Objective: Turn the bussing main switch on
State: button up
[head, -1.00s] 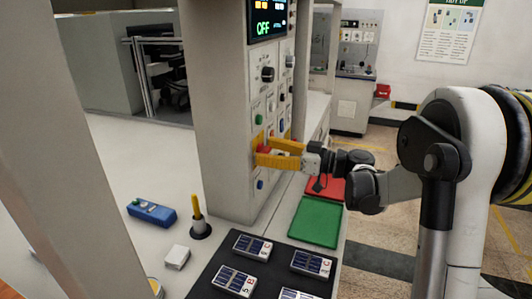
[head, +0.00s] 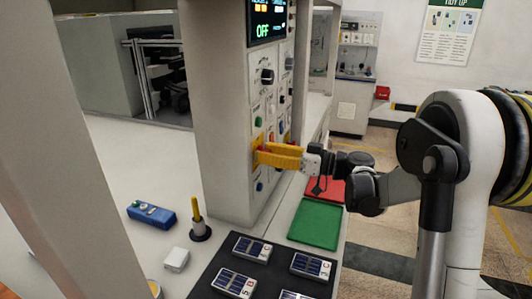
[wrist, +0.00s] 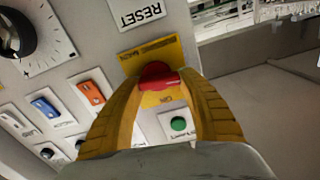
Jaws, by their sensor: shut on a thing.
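The bussing main switch (wrist: 157,76) is a red rotary knob on a yellow plate (wrist: 134,62) in the wrist view. Its red handle lies roughly sideways in that picture, pointing right. My gripper (wrist: 165,80) has its yellow fingers on both sides of the knob and is shut on it. In the head view my gripper (head: 259,155) reaches the panel (head: 222,150) from the right, and its fingers hide the knob. The display (head: 267,18) at the top of the panel reads OFF in green.
Around the switch are a green button (wrist: 178,124), an orange rocker (wrist: 91,92), a blue rocker (wrist: 45,107) and a black dial (wrist: 14,32). Below the panel are a green tray (head: 316,222), a red tray (head: 326,188) and a black mat (head: 212,268) with solar cells.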

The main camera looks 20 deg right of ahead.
jog(key=m, duration=0.4)
jog(key=shift+w+d, duration=0.1)
jog(key=shift+w, duration=0.05)
jog(key=m, duration=0.8)
jog(key=shift+w+d+f, duration=0.1)
jog(key=shift+w, duration=0.05)
jog(key=shift+f+m, duration=0.1)
jog(key=shift+m, duration=2)
jog(key=o, duration=1.2)
jog(key=shift+d, duration=0.1)
